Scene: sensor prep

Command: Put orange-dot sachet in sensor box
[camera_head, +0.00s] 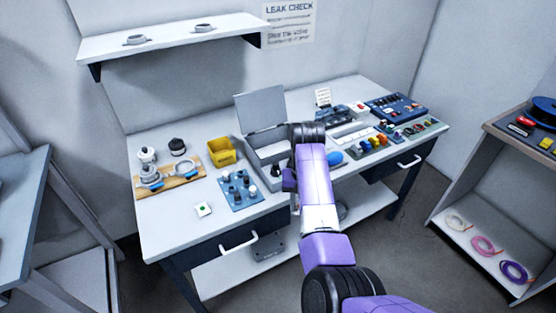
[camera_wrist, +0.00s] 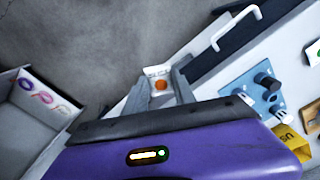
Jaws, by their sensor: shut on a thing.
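The orange-dot sachet (camera_wrist: 160,84), a small white packet with an orange round mark, is between the two fingers of my gripper (camera_wrist: 160,88) in the wrist view. My gripper is shut on it. In the head view my arm hides the sachet and most of the gripper, near the front edge of the bench. The grey sensor box, seen by its raised lid (camera_head: 262,110), stands open at the middle of the bench, behind my arm. My arm covers part of the box, and its inside is only partly seen. The sachet is apart from the box.
A green-dot sachet (camera_head: 203,209) lies at the bench's front left. A blue mat (camera_head: 238,203) with dark knobbed parts and a yellow bin (camera_head: 221,151) stand left of the box. Coloured parts and a blue rack (camera_head: 397,107) fill the right. A drawer handle (camera_head: 239,243) juts from the front.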

